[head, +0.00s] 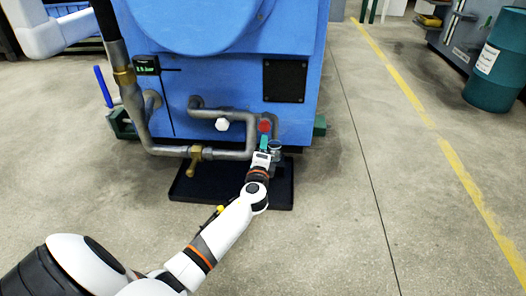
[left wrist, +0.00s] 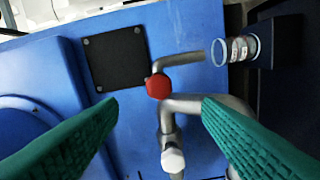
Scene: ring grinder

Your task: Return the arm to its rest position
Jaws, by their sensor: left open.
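My left arm reaches up from the bottom left of the head view to the pipes on the front of a blue machine (head: 215,75). My left gripper (head: 264,143) is open, its green fingers close to a red knob (head: 264,126). In the left wrist view the two green fingers of my left gripper (left wrist: 160,101) stand wide apart with nothing held. The red knob (left wrist: 158,87) shows beyond the gap between them. A white knob (left wrist: 173,160) is below it. My right gripper is not in view.
Grey pipes (head: 170,150) with a brass valve (head: 195,160) run along the machine front. A black tray (head: 215,188) lies on the floor below. A clear cup-like part (left wrist: 242,49) is near the pipe end. A green drum (head: 497,70) stands far right; the floor between is clear.

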